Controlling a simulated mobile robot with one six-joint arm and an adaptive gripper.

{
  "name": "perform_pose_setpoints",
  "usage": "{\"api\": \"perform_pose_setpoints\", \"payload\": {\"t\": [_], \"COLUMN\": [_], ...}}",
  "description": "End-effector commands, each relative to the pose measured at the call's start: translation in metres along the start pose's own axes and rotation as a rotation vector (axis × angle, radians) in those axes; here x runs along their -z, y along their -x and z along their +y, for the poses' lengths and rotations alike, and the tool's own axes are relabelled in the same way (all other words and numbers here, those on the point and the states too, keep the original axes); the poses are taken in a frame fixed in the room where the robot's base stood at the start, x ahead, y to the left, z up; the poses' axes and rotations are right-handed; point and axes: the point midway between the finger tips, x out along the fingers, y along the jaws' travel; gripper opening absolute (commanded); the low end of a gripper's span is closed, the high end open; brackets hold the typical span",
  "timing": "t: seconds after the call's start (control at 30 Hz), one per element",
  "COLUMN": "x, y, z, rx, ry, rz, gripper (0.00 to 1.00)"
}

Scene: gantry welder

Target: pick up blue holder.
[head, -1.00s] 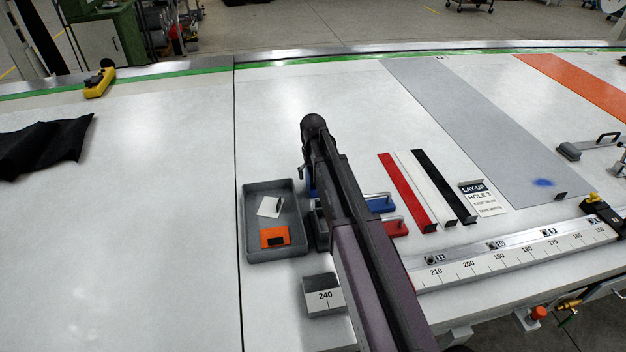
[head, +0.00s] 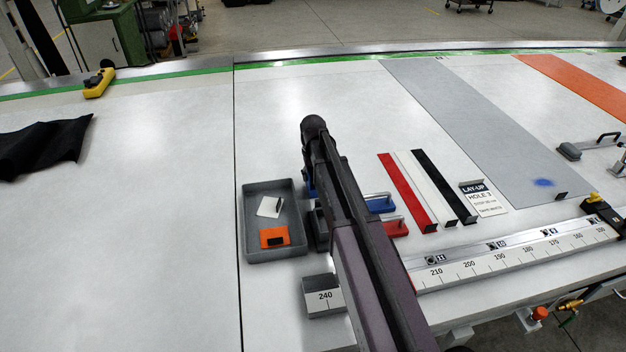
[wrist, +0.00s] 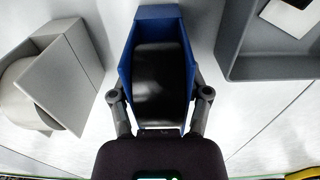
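The blue holder (wrist: 158,12) is in the middle of the wrist view, an open blue box with a smooth black thing inside it. My gripper (wrist: 160,98) has its two fingers spread, one at each long side of the holder. They look very close to its walls; I cannot tell whether they press on them. In the head view my own arm hides my gripper and most of the holder. Only a sliver of blue (head: 309,184) shows left of the arm.
A grey tray (head: 246,225) with orange and white pieces lies left of the arm. A grey holder (wrist: 68,75) with a white roll is left of the blue one. Blue (head: 380,204) and red (head: 396,229) handled blocks are right of the arm. The table's left is mostly clear.

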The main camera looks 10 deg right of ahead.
Motion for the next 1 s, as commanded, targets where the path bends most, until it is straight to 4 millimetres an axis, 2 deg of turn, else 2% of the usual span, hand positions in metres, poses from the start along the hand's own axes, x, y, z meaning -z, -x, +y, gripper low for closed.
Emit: {"api": "perform_pose_setpoints", "payload": {"t": [0.03,0.13,0.63,1.0], "x": [0.000,0.000,0.000,0.000], "y": [0.000,0.000,0.004,0.031], "z": [0.000,0.000,0.000,0.000], "rx": [0.000,0.000,0.000,0.000], "ry": [0.000,0.000,0.000,0.000], "rz": [0.000,0.000,0.000,0.000], "gripper": [0.29,0.00,0.00,0.00]}}
